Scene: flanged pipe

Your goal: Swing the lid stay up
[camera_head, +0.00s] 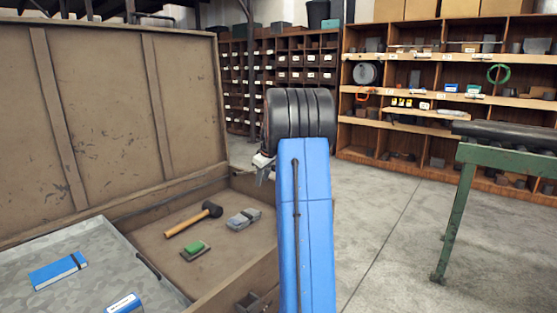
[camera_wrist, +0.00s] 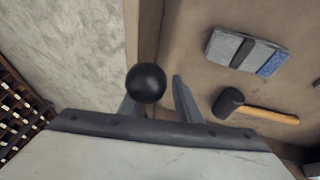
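A black ball knob (camera_wrist: 146,83), which looks like the end of the lid stay, shows in the wrist view over the chest's side wall. The rest of the stay is not clearly visible; in the head view my arm may hide it. My gripper (camera_wrist: 157,100) has its two fingers apart. The knob overlaps the left finger, and a gap shows between it and the right finger. In the head view my gripper (camera_head: 263,167) is partly hidden behind my blue arm, above the chest's right wall. The chest lid (camera_head: 110,125) stands open.
The chest's wooden compartment holds a mallet (camera_head: 194,220), a grey block-like item (camera_head: 243,219) and a green-topped pad (camera_head: 195,250). A metal tray (camera_head: 90,250) holds blue items. Shelves (camera_head: 440,95) stand behind, and a green-legged stand (camera_head: 457,215) is at right. Floor between is clear.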

